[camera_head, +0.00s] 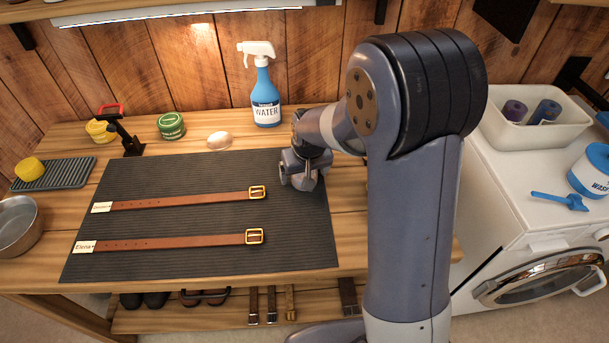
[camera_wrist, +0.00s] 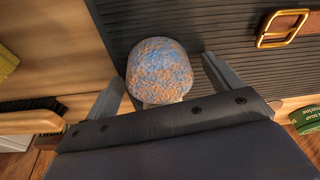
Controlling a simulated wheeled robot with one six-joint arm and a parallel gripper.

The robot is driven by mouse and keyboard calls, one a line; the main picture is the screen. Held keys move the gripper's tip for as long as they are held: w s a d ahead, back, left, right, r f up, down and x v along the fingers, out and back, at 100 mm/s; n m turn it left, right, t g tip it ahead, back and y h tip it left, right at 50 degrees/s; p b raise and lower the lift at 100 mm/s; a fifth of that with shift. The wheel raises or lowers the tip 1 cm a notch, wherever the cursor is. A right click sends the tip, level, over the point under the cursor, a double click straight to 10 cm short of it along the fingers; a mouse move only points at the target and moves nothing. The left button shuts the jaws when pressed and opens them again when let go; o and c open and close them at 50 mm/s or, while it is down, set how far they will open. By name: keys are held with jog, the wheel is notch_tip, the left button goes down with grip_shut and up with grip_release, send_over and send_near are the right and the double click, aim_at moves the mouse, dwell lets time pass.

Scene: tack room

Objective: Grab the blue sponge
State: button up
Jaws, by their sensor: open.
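The blue sponge (camera_wrist: 159,68) is a rounded pad speckled with orange-brown. In the wrist view it sits between the two fingers of my gripper (camera_head: 303,182), at the edge of the dark ribbed mat (camera_head: 230,172). The fingers are apart, with a gap visible on the right side of the sponge. I cannot tell whether the left finger touches it. In the head view my gripper is low over the mat's right back corner, and the sponge is hidden there by the gripper and arm.
Two brown belts (camera_head: 185,201) with brass buckles lie on the mat. A blue spray bottle (camera_head: 265,95), a pale oval bar (camera_head: 219,140) and a green tin (camera_head: 171,126) stand behind. A white washing machine (camera_head: 505,205) is at right.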

jog(key=shift+c, duration=0.4)
jog(key=c, duration=1)
jog(key=shift+r, duration=0.3)
